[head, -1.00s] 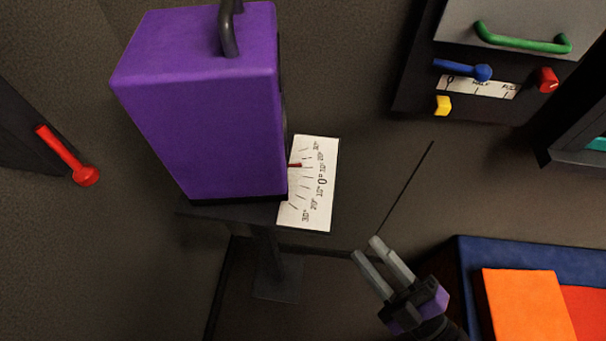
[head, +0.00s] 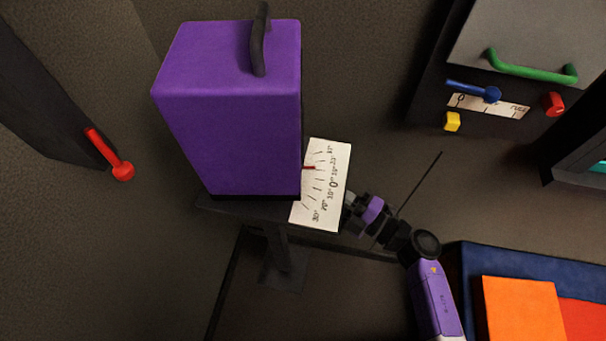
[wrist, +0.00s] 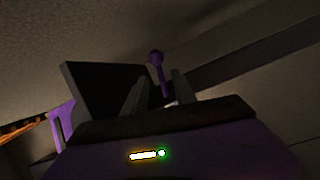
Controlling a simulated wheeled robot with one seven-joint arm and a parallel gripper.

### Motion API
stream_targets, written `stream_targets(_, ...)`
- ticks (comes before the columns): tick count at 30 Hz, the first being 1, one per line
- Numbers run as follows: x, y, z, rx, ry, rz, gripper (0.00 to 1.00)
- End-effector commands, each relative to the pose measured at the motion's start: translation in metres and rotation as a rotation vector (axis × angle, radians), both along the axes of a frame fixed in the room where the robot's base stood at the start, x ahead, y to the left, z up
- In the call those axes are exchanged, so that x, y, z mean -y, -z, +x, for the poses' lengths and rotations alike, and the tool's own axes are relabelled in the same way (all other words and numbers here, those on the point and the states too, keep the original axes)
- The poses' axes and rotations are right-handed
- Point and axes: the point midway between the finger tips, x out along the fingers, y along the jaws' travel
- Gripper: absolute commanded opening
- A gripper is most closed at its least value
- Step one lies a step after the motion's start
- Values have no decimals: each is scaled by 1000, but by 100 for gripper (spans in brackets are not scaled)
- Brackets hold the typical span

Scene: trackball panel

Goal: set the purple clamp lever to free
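A purple lever with a round knob (wrist: 156,60) stands up beyond my fingers in the wrist view, seen between them and apparently apart from them. In the head view I cannot make it out. The big purple box (head: 235,140) sits on a dark stand, with a white angle scale card (head: 322,190) at its right side. A red pointer (head: 309,168) lies a little above the 0 mark. My gripper (head: 349,204) is at the card's right edge, its fingertips partly hidden there. In the wrist view its fingers (wrist: 158,95) are apart with nothing held.
A red lever (head: 110,155) is on the dark panel at left. A panel at upper right carries a green handle (head: 530,68), a blue lever (head: 475,91), a red knob and a yellow block. A blue bin (head: 470,262) with orange and red blocks stands at lower right.

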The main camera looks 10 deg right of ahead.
Motion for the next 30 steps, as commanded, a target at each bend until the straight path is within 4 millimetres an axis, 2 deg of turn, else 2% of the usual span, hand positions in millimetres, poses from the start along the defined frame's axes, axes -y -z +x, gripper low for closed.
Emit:
stream_targets(6, -26, -5, 24, 3, -2, 1, 33)
stream_targets(12, -41, -5, 39, 2, -1, 0, 33)
stream_targets(23, -45, -5, 43, 1, 0, 0, 33)
stream_targets(28, -45, -5, 43, 1, 0, 0, 1)
stream_targets(30, -45, -5, 43, 1, 0, 0, 0)
